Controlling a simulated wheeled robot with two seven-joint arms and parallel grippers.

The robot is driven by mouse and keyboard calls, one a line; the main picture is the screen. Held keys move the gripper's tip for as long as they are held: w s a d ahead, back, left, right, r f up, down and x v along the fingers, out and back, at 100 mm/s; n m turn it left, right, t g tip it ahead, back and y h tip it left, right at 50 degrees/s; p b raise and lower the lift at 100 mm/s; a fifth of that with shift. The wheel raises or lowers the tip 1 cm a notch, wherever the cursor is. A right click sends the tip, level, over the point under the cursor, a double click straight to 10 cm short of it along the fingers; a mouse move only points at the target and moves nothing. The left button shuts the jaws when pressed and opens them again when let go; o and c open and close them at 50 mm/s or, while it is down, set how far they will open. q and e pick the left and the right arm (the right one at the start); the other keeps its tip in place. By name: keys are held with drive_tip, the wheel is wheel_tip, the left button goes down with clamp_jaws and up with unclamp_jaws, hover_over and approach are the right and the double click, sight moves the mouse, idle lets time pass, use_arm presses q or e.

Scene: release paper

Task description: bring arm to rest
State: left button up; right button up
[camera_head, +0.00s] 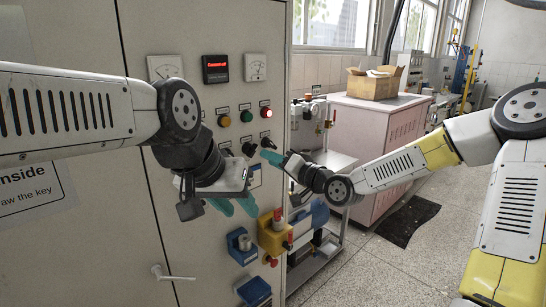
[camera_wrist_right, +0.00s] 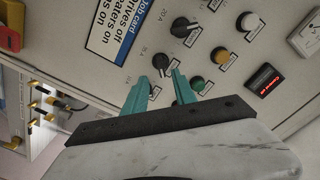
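My left gripper (camera_head: 236,207) hangs low in front of the grey cabinet (camera_head: 155,215) in the head view. Its two teal fingers show apart, with nothing visible between them. My right gripper (camera_head: 268,157) reaches from the right to the panel's edge, by the black knobs (camera_head: 248,149). In the right wrist view its two teal fingers (camera_wrist_right: 160,75) stand apart, with a black rotary knob (camera_wrist_right: 156,61) just beyond or between their tips. I cannot tell whether they touch it.
The panel has a lit red display (camera_head: 215,68), dial gauges, coloured buttons and more knobs. Blue and yellow sockets (camera_head: 241,245) sit below. A metal cart (camera_head: 318,262) and a pink cabinet (camera_head: 375,125) bearing a cardboard box (camera_head: 374,84) stand right. Floor at the right is mostly open.

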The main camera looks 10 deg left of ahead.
drive_tip(key=shift+s+d, duration=0.15)
drive_tip(key=s+d+f+n+g+h, duration=0.2)
drive_tip(key=s+d+f+h, duration=0.1)
drive_tip(key=d+f+h, duration=0.25)
drive_tip(key=s+d+r+h, duration=0.1)
drive_tip(key=s+d+h, duration=0.35)
drive_tip(key=d, duration=0.45)
drive_tip(key=s+d+r+m+g, duration=0.1)
drive_tip(key=s+d+r, duration=0.1)
drive_tip(key=s+d, duration=0.2)
drive_tip(key=s+d+r+g+h, duration=0.1)
drive_tip(key=s+d+r, duration=0.1)
drive_tip(key=s, duration=0.7)
drive_tip(key=s+d+r+m+h, duration=0.1)
drive_tip(key=s+d+r, duration=0.2)
drive_tip(key=s+d, duration=0.2)
drive_tip(key=s, duration=0.2)
drive_tip(key=shift+s+d+m+g, duration=0.3)
drive_tip(key=shift+g, duration=0.1)
